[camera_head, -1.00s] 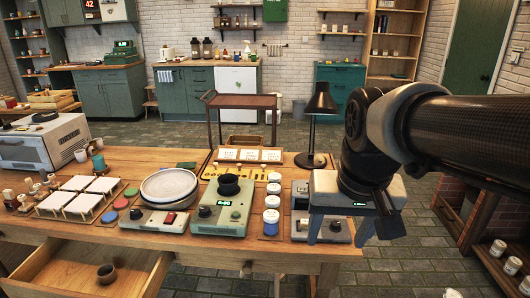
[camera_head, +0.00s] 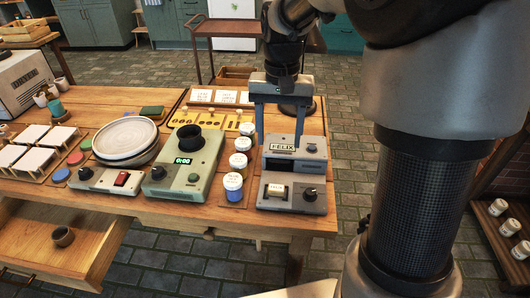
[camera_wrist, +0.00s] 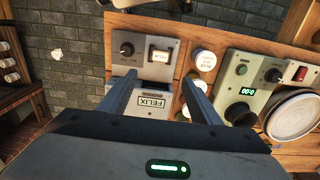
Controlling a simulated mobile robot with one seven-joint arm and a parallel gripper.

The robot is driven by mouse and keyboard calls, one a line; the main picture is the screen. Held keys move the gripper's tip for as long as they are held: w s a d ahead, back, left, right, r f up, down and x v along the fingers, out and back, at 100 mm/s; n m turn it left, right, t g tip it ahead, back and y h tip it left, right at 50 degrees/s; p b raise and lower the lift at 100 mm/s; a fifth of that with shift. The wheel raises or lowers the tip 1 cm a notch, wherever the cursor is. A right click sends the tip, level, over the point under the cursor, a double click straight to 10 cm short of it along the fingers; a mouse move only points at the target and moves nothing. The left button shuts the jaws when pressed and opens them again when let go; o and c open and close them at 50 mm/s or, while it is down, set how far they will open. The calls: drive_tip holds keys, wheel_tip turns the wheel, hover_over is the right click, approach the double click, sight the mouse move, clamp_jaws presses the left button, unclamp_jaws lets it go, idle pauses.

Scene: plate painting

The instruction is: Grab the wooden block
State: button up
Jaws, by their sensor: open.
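A small pale block (camera_head: 276,190) sits in the front grey device (camera_head: 292,194) at the bench's right end; it also shows in the wrist view (camera_wrist: 161,56). Whether it is wood I cannot tell. A pale plate lettered FELIX (camera_head: 283,147) is on the unit behind it and also shows in the wrist view (camera_wrist: 151,102). My gripper (camera_head: 279,138) points down over the rear unit, fingers apart on either side of the FELIX plate. In the wrist view the open fingers (camera_wrist: 153,84) have nothing visibly held between them. Finger contact with the unit is unclear.
Several paint jars (camera_head: 233,186) stand close left of the devices. Further left are a green device with a black cup (camera_head: 186,172) and stacked plates on a turntable (camera_head: 124,138). A black lamp base (camera_head: 297,105) is behind my gripper. The bench's right edge is close.

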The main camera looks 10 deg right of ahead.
sight(276, 187)
wheel_tip(276, 187, down, 18)
drive_tip(key=b, duration=0.5)
drive_tip(key=shift+r, duration=0.2)
drive_tip(key=shift+c, duration=0.5)
drive_tip(key=c, duration=1.1)
drive_tip(key=shift+r, duration=0.2)
